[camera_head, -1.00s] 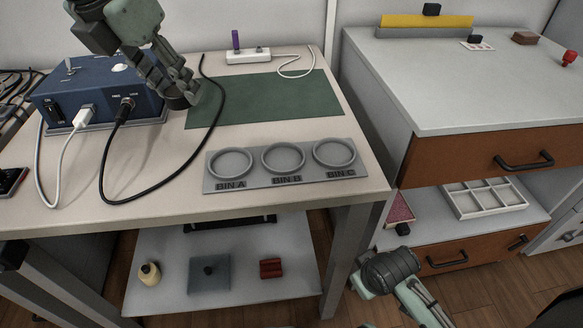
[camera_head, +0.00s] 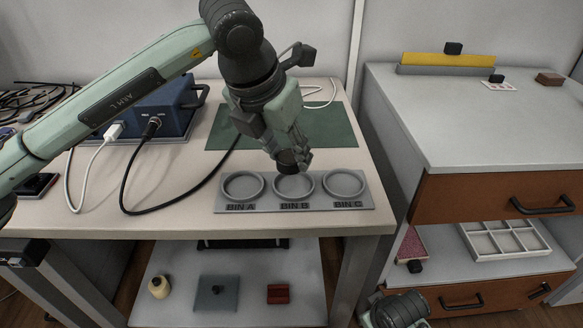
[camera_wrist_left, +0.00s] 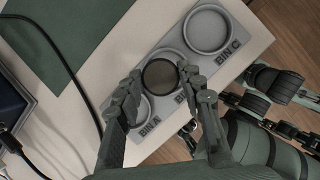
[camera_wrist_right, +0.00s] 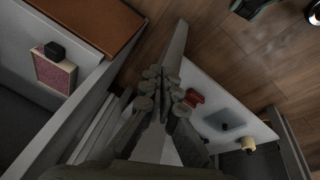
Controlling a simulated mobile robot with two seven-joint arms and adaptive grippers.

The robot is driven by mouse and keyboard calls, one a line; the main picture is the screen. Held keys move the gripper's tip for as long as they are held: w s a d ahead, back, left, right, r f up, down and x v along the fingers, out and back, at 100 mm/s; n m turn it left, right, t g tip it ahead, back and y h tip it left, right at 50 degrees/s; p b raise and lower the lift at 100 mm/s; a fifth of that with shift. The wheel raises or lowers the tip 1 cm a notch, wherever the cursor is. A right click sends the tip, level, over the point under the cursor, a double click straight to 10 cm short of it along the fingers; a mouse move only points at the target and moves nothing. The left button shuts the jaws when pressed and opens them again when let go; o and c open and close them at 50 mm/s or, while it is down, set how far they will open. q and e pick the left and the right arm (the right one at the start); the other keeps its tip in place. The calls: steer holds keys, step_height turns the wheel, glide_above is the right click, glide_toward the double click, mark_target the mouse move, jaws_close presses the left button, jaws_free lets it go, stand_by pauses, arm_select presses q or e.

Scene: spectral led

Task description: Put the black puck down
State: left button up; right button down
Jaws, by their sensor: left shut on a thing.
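My left gripper (camera_head: 290,160) is shut on a dark round puck (camera_wrist_left: 160,75), black with a thin rim. It holds the puck above the grey bin plate (camera_head: 364,203), over the middle ring, Bin B (camera_head: 294,198). The left wrist view shows the puck between the two fingers, hiding part of that ring. The puck also shows under the fingertips in the head view (camera_head: 288,168). Whether it touches the ring is hard to tell. Bin A (camera_head: 242,197) and Bin C (camera_head: 344,194) look empty. My right gripper (camera_wrist_right: 165,92) is empty, with a narrow gap between its fingers.
A blue box (camera_head: 165,112) with a white and a black cable stands left on the table. A green mat (camera_head: 335,130) lies behind the plate. The lower shelf (camera_head: 250,300) holds a red block (camera_head: 278,293). A drawer cabinet (camera_head: 470,130) stands at right.

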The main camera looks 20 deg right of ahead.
mark_target(289, 168)
arm_select(q)
steer(key=shift+s+d+f, duration=0.1)
steer(key=shift+d+f, duration=0.3)
step_height(289, 168, down, 3)
steer(key=shift+f, duration=0.35)
arm_select(e)
steer(key=shift+s+f, duration=0.1)
steer(key=shift+f, duration=0.75)
